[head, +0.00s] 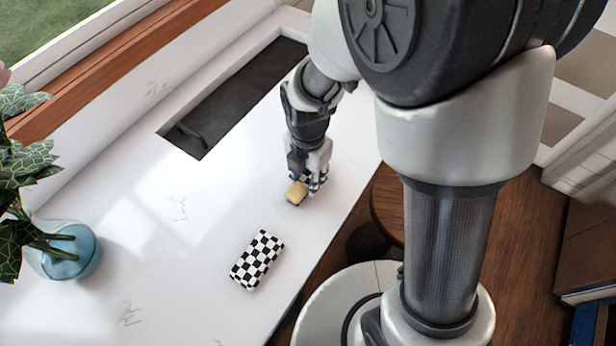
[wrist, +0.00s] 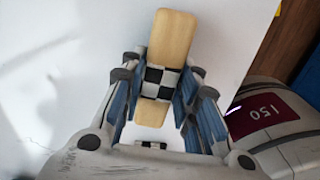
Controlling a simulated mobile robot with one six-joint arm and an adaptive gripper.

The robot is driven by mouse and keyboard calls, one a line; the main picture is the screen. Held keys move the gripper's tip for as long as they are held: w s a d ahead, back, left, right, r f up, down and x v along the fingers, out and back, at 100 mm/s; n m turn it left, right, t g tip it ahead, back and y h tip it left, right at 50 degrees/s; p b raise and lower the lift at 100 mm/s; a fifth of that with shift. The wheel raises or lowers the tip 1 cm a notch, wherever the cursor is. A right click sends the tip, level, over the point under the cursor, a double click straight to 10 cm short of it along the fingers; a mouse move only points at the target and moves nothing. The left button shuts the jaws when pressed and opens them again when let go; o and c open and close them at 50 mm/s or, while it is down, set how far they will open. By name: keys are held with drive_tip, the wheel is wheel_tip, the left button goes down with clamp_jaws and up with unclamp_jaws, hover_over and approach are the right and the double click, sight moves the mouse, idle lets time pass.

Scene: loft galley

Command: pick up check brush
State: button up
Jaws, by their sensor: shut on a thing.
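The check brush (head: 296,192) has a tan wooden body with a black-and-white checked band around its middle. In the wrist view the brush (wrist: 172,38) lies between my fingers, which press on both sides of the checked band (wrist: 160,82). Its tan ends stick out beyond the fingers. My gripper (head: 309,181) is shut on it, over the white counter near the sink. I cannot tell whether the brush touches the counter. The fingers hide part of it in the head view.
A checked block (head: 257,260) lies on the white counter (head: 180,260), nearer than the gripper. A dark sink (head: 235,100) is set into the counter behind. A blue vase (head: 72,252) with leafy stems stands at the left. The counter between vase and block is clear.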

sight(308, 178)
wheel_tip(308, 178, up, 20)
drive_tip(key=p, duration=0.4)
drive_tip(key=shift+f, duration=0.2)
drive_tip(key=o, duration=0.5)
drive_tip(key=c, duration=0.4)
